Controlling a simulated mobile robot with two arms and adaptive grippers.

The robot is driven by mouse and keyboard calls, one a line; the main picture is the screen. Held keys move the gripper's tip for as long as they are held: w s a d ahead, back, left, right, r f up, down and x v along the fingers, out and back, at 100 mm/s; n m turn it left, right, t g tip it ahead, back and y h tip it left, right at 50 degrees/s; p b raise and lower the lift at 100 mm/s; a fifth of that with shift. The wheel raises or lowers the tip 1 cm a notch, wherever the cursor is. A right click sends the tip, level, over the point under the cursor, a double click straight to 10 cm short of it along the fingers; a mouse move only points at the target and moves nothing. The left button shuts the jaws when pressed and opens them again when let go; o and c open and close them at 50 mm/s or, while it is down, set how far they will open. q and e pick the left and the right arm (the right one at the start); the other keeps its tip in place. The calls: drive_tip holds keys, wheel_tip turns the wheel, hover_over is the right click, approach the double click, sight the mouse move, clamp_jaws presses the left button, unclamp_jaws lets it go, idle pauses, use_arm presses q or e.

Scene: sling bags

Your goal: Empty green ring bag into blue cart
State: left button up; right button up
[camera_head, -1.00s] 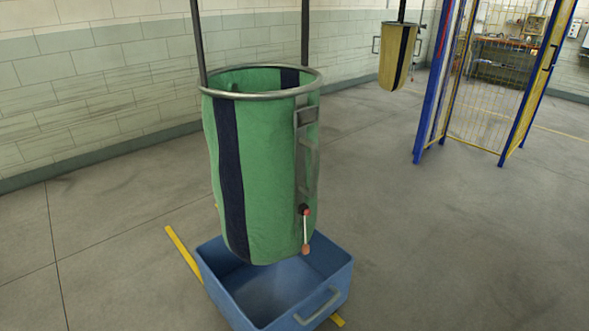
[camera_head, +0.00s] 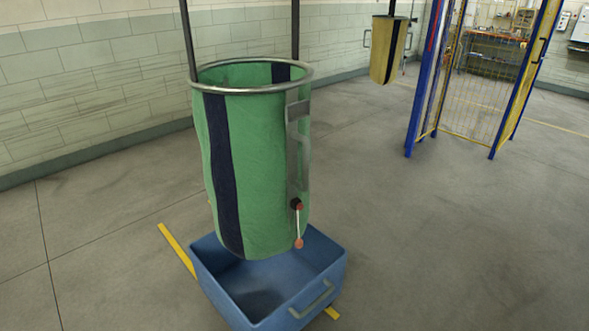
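The green ring bag (camera_head: 262,165) hangs upright from a metal ring held by two dark vertical bars. It has dark blue vertical stripes. A metal bracket (camera_head: 299,150) runs down its right side, with a small lever (camera_head: 298,225) with red-orange ends at the lower end. The bag's bottom overlaps the rear of the blue cart (camera_head: 321,268) in the view. The cart is an open box with a handle on its front right side, and the part of its inside I see looks empty. The bag's contents are hidden. Neither of my grippers is in view.
Yellow floor markings (camera_head: 177,251) show beside the cart. A yellow bag (camera_head: 387,50) with a dark stripe hangs at the back. A blue-posted mesh fence (camera_head: 468,95) stands at the back right. The floor on the right is clear.

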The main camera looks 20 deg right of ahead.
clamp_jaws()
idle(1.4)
